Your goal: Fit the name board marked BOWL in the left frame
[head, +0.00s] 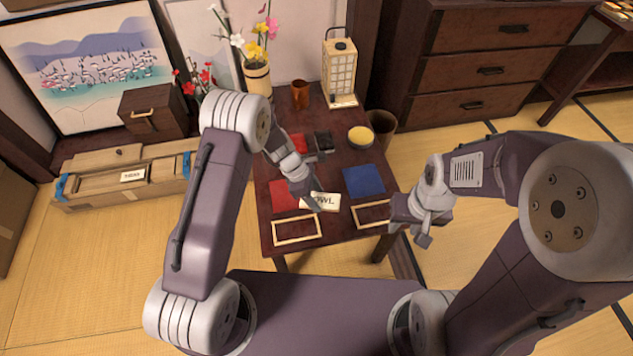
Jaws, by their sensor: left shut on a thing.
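The name board marked BOWL (326,202) is a cream plate with dark letters. My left gripper (314,203) is shut on its left part, over the front of the dark red table (336,232). The left frame (297,240) is a pale wooden rectangle at the table's front left, just below and left of the board. The right frame (366,222) lies at the front right, partly hidden by my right gripper (420,238). That gripper is beyond the table's right edge; its finger opening is unclear. I cannot tell whether the board touches the table.
A red mat (279,199) and a blue mat (364,181) lie behind the frames. The table's front middle is clear.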

